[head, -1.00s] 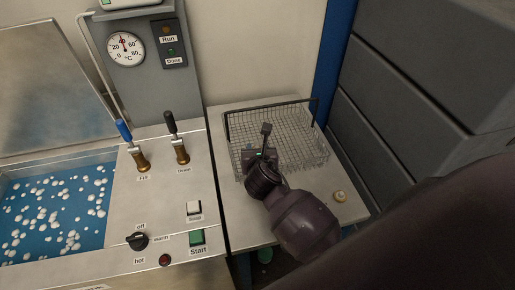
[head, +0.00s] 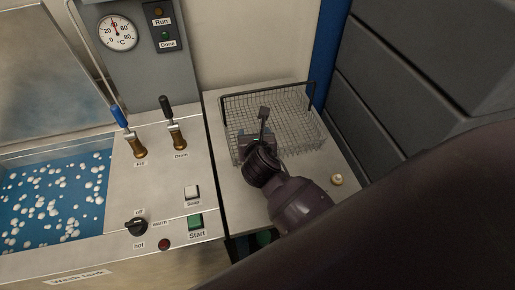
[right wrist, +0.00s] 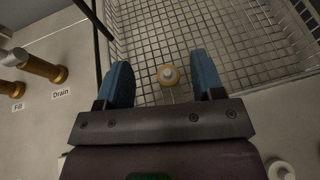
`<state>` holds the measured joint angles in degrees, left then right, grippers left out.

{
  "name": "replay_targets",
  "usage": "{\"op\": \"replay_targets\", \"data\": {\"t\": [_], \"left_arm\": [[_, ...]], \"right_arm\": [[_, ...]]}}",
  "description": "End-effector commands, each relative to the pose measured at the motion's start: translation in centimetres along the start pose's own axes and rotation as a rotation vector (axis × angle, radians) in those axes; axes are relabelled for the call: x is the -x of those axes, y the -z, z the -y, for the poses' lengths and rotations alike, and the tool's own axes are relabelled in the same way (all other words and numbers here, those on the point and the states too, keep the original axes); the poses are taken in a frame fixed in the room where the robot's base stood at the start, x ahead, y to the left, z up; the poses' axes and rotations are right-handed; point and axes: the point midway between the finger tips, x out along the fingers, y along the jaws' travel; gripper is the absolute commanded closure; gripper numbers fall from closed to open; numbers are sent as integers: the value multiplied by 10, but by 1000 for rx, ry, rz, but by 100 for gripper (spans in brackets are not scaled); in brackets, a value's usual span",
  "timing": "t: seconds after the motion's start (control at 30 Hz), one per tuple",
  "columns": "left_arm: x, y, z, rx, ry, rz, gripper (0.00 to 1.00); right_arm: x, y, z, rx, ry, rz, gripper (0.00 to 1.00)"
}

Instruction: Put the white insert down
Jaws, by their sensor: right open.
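My right gripper (right wrist: 164,78) is open, its two blue fingers apart over the wire basket (right wrist: 228,42). A small round piece with a brass-coloured rim and white middle, seemingly the white insert (right wrist: 169,75), shows between the fingers against the mesh. It looks clear of both fingers; whether it rests on the mesh I cannot tell. In the head view the right gripper (head: 256,140) is at the near left part of the basket (head: 300,123), its wrist hiding the fingertips and the insert. My left gripper is not in view.
A similar brass-and-white piece (head: 337,180) sits on the counter (head: 233,205) right of my arm. Left is a bath (head: 50,200) of blue liquid with white balls, beside Fill (head: 138,146) and Drain (head: 176,135) levers. Grey drawers (head: 415,90) stand at right.

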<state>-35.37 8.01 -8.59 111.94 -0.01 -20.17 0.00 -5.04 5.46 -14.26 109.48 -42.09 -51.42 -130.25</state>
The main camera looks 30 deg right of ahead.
Motion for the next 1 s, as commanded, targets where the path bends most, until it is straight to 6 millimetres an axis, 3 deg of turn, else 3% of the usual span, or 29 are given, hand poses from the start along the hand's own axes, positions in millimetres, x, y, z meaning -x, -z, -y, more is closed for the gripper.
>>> {"op": "replay_targets", "data": {"t": [0.3, 0.5, 1.0], "left_arm": [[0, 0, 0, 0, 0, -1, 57], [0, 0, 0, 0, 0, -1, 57], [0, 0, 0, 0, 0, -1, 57]], "right_arm": [[63, 0, 0, -1, 0, 1, 38], [88, 0, 0, -1, 0, 1, 38], [98, 0, 0, -1, 0, 1, 38]]}}
